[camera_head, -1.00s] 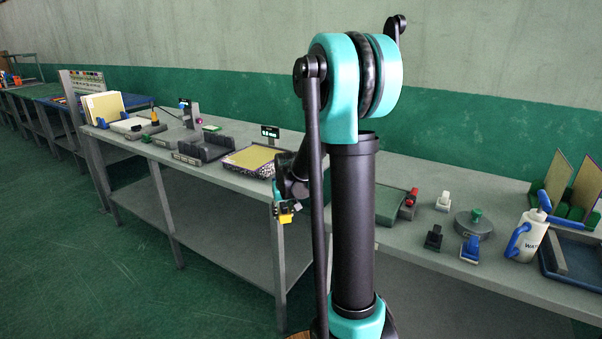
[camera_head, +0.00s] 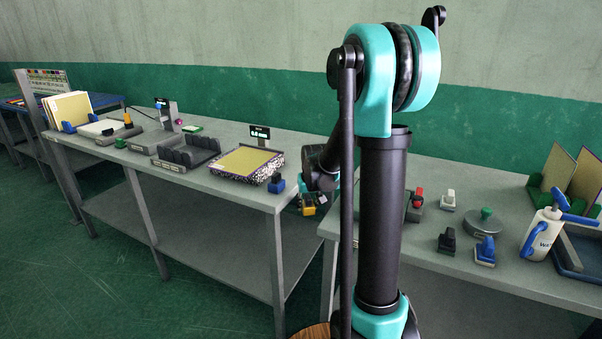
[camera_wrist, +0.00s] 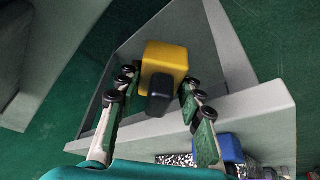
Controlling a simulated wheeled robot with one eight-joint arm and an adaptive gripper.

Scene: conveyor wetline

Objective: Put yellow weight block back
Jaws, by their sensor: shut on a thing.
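The yellow weight block (camera_wrist: 166,58) has a black knob (camera_wrist: 160,92). In the wrist view it hangs between the two finger pads of my gripper (camera_wrist: 158,86), which is shut on it by the knob. In the head view the yellow block (camera_head: 309,209) is small and partly covered by my gripper (camera_head: 311,198). It is held off the surface, in front of the right end of the left table (camera_head: 225,185). The exact grip contact is hard to see.
A blue weight (camera_head: 277,185) stands near that table's corner, beside a speckled tray with a yellow sheet (camera_head: 246,162).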

